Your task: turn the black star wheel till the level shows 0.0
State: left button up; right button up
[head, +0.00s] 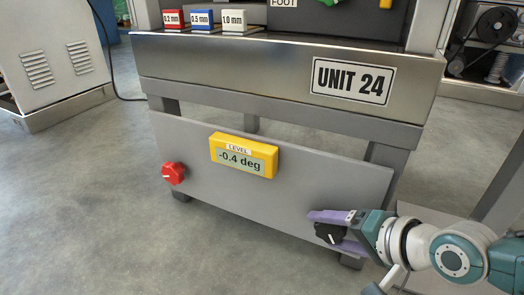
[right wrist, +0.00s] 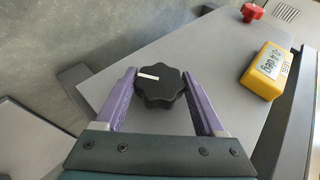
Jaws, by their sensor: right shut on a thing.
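The black star wheel (head: 328,234) sits at the lower right of the grey panel, with a white mark on its face. My right gripper (head: 320,229) is shut on it, with one purple finger on each side. In the right wrist view the wheel (right wrist: 160,91) lies between the two fingers, its white mark pointing to the upper left. The yellow level (head: 243,155) on the panel reads -0.4 deg. It also shows turned on its side in the right wrist view (right wrist: 266,72). My left gripper is not in view.
A red star wheel (head: 173,173) is at the panel's left end. Above the grey panel (head: 290,195) is a metal beam labelled UNIT 24 (head: 352,80). Three blocks marked 0.2, 0.5 and 1.0 mm stand on top at left. The floor at front left is clear.

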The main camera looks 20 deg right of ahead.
jog(key=shift+r+p, duration=0.15)
jog(key=shift+p, duration=0.45)
jog(key=g+p, duration=0.1)
jog(key=p, duration=0.1)
jog(key=g+h+p, duration=0.1)
jog(key=p, duration=0.3)
jog(key=shift+w+a+r+n+g+h, duration=0.1)
jog(key=shift+a+r+n+g+h, duration=0.15)
jog(key=shift+n+g+h, duration=0.15)
jog(key=shift+f+g+h+p, duration=0.2)
jog(key=shift+g+h+p, duration=0.2)
jog(key=shift+g+p, duration=0.15)
jog(key=shift+d+f+g+h, duration=0.1)
jog(key=shift+g+h, duration=0.2)
jog(key=shift+g, duration=0.05)
jog(key=shift+f+n+g+h, duration=0.1)
jog(key=shift+n+g+h, duration=0.2)
jog(key=shift+n+g, duration=0.1)
jog(key=shift+d, duration=0.1)
jog(key=o, duration=1.3)
jog(key=shift+o, duration=0.2)
